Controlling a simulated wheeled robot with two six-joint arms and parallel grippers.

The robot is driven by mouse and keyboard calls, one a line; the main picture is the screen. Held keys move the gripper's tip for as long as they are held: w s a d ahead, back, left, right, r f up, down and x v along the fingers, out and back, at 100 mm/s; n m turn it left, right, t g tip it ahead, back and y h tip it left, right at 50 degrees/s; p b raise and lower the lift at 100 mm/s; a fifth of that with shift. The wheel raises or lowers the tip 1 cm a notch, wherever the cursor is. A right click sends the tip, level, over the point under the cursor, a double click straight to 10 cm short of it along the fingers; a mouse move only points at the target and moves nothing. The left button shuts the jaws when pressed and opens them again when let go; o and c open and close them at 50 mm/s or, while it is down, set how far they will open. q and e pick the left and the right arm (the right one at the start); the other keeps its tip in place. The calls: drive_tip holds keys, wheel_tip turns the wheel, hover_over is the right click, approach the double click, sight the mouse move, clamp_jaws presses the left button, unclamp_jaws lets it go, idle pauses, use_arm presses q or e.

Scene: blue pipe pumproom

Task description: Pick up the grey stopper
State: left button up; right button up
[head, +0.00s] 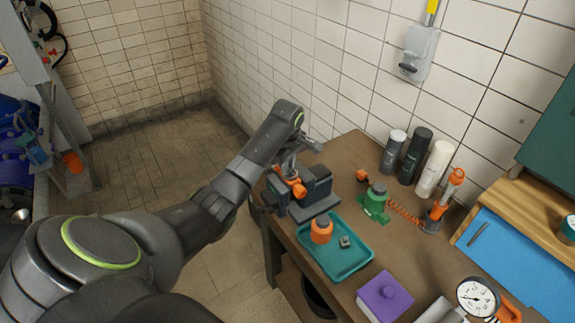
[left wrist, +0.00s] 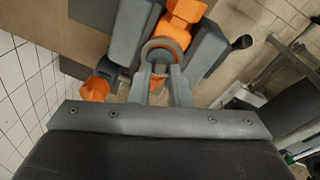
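A round grey piece with orange around it (left wrist: 161,48) sits between the dark jaws of a bench vise (head: 316,183); it may be the grey stopper, but I cannot tell for sure. My left gripper (head: 295,150) is over the vise at the table's left end. In the left wrist view its two fingers (left wrist: 161,78) are apart, with a gap between them, and their tips are close to the round piece. Whether they touch it cannot be told. A small grey block (head: 345,241) lies on the teal tray (head: 352,262), away from the gripper. My right gripper is not in view.
An orange-topped item (head: 321,230) stands on the tray. A tiled wall (head: 350,60) is close behind.

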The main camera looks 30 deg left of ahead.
use_arm(q)
drive_tip(key=shift+f, duration=0.3)
drive_tip(key=shift+s+d+r, duration=0.1)
drive_tip(key=shift+d+r, duration=0.05)
drive_tip(key=shift+d, duration=0.1)
drive_tip(key=shift+d+r, duration=0.1)
drive_tip(key=shift+d, duration=0.15)
drive_tip(key=c, duration=0.3)
clamp_jaws()
drive_tip(key=shift+a, duration=0.15)
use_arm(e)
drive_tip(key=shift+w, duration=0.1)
